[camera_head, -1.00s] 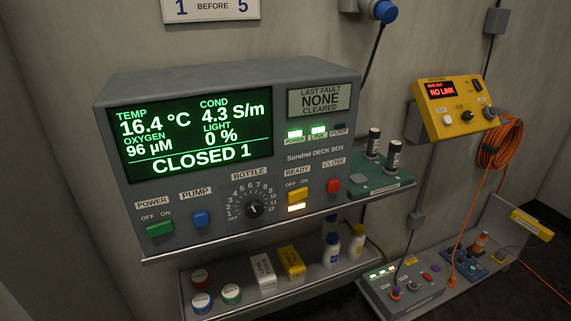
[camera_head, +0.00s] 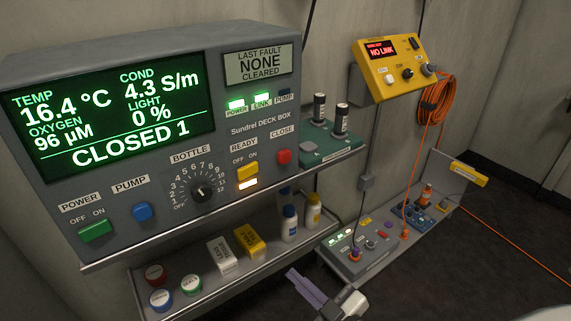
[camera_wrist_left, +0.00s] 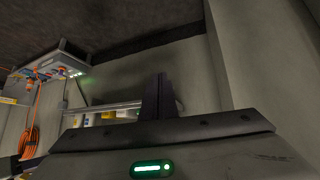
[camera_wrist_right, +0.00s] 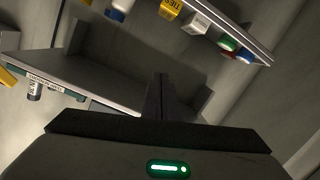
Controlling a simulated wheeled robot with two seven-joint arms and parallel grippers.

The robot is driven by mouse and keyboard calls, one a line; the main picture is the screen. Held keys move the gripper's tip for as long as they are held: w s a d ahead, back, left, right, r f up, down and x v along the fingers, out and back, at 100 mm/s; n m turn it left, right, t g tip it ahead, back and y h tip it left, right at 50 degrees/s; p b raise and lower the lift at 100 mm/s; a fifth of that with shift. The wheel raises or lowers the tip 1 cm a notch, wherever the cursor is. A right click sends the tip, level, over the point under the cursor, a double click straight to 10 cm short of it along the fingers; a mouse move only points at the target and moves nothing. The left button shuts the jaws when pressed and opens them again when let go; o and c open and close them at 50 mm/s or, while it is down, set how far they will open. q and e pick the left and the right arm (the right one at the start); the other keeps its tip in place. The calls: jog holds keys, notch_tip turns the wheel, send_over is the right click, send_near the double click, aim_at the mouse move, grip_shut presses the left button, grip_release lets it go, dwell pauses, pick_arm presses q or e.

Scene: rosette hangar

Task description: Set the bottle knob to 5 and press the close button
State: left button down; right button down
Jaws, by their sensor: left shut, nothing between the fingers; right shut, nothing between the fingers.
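The bottle knob (camera_head: 204,193) is a black dial on the grey deck box, ringed by white numbers. Its pointer is too small to read surely. The red close button (camera_head: 284,156) sits at the box's right end. The box's screen (camera_head: 115,115) reads CLOSED 1. My right gripper (camera_head: 291,274) is shut and empty, low in front of the shelf and apart from the box. Its fingers also show in the right wrist view (camera_wrist_right: 160,88). My left gripper (camera_wrist_left: 158,88) shows only in the left wrist view, shut and empty.
Also on the panel are a green power switch (camera_head: 95,231), a blue pump button (camera_head: 142,211) and a yellow ready switch (camera_head: 248,171). Below, a shelf (camera_head: 200,297) holds caps, small boxes and bottles. A yellow unit (camera_head: 393,66) hangs right. Space before the panel looks clear.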

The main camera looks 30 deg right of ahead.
aim_at(284, 157)
pick_arm(q)
jog(key=shift+w+d+f+b, duration=0.5)
jog(key=shift+f+b, duration=0.25)
jog(key=shift+b, duration=0.5)
pick_arm(e)
jog(key=d+r+n+t+y, duration=0.2)
jog(key=d+r+n+t, duration=0.1)
jog(key=r, duration=0.7)
jog(key=d+r+n+t+y, duration=0.3)
jog(key=r+n+t, duration=0.3)
jog(key=r, duration=0.5)
jog(key=shift+w+d+r+n+t+y, duration=0.2)
jog(key=shift+w+d+n+t+y, duration=0.15)
jog(key=shift+n, duration=0.25)
jog(key=shift+w+a, duration=0.1)
